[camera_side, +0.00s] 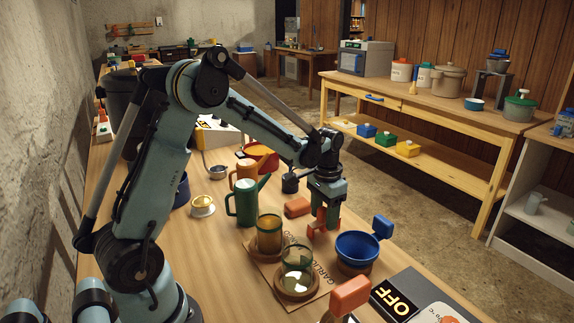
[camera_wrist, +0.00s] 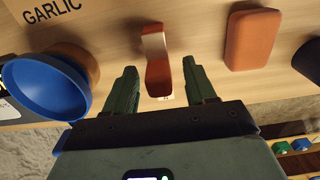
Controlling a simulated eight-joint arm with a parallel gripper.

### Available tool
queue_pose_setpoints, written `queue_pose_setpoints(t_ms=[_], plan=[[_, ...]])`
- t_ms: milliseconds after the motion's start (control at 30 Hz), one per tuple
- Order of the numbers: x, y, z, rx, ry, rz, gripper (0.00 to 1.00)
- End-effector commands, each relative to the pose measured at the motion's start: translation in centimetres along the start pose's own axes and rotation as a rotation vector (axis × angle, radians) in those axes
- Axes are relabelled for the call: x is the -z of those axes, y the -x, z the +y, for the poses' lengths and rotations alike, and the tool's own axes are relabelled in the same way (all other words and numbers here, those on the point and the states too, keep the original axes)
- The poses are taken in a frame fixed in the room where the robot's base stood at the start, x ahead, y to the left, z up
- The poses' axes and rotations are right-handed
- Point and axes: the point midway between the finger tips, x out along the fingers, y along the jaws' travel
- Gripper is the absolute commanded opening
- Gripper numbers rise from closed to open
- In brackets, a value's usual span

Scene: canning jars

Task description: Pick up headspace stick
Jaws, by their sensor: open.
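An orange-brown piece, which looks like the headspace stick (camera_wrist: 157,72), shows in the wrist view between the two fingers of my gripper (camera_wrist: 159,66), with a gap on each side. It has a paler patch near its far end. My gripper is open and points down at the table. In the side view the stick (camera_side: 317,229) shows at the fingertips of my gripper (camera_side: 327,213), partly hidden by them.
A blue funnel (camera_side: 357,248) on a brown base stands close by, and shows in the wrist view (camera_wrist: 40,88). An orange block (camera_side: 297,206) lies on the other side (camera_wrist: 253,40). Glass jars (camera_side: 297,262) stand on a board (camera_side: 262,262); a green pitcher (camera_side: 245,205) is behind.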

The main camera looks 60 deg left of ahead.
Motion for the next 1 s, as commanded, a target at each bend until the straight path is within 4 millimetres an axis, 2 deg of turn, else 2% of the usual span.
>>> queue_pose_setpoints(t_ms=[100, 367, 733, 1000], plan=[[0.0, -0.96, 0.02, 0.0, 0.0, 0.0, 0.55], [-0.01, -1.13, 0.02, 0.0, 0.0, 0.0, 0.55], [-0.01, -1.1, 0.02, 0.0, 0.0, 0.0, 0.0], [-0.01, -0.99, 0.02, 0.0, 0.0, 0.0, 0.0]])
